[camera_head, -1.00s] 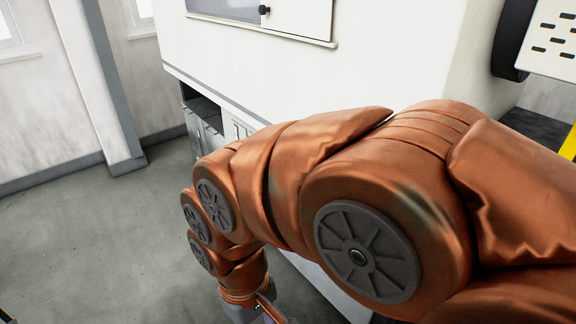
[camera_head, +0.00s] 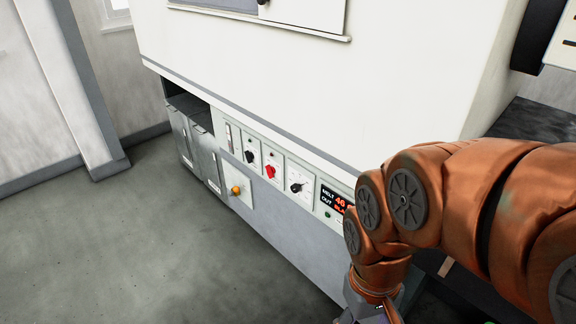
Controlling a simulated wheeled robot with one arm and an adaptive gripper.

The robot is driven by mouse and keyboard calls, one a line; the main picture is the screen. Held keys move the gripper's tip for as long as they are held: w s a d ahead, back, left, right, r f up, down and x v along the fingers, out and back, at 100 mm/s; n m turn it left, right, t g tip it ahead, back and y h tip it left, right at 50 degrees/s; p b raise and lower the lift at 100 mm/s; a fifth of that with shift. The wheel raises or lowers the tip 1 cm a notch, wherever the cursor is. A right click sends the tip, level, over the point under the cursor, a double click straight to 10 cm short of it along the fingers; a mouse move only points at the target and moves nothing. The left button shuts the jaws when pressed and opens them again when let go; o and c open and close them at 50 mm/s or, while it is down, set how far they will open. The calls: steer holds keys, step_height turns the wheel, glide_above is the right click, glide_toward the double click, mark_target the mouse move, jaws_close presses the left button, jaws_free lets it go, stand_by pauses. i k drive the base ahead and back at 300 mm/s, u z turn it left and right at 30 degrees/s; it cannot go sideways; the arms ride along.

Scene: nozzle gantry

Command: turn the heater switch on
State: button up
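The control panel (camera_head: 232,153) on the white machine's lower front carries a black knob (camera_head: 250,157), a red knob (camera_head: 270,172) and a black dial knob (camera_head: 296,188). An orange round knob (camera_head: 236,190) is on a plate below them. The labels are too small to read, so I cannot tell which is the heater switch. My gripper (camera_head: 366,313) shows only in part at the bottom edge, below and right of these controls and apart from them. Its fingertips are not clearly visible.
A lit display (camera_head: 335,200) reading "MELT" and "OUT" is right of the dial, partly beside my arm. Grey cabinet doors (camera_head: 195,150) and a dark open recess (camera_head: 187,103) are left of the panel. The floor (camera_head: 150,240) in front is clear.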

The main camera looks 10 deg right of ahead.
mark_target(270, 170)
steer(key=u, duration=0.05)
steer(key=k, duration=0.5)
steer(key=u, duration=0.35)
steer(key=i, duration=0.55)
steer(key=u, duration=0.85)
steer(key=i, duration=0.5)
steer(key=u, duration=0.25)
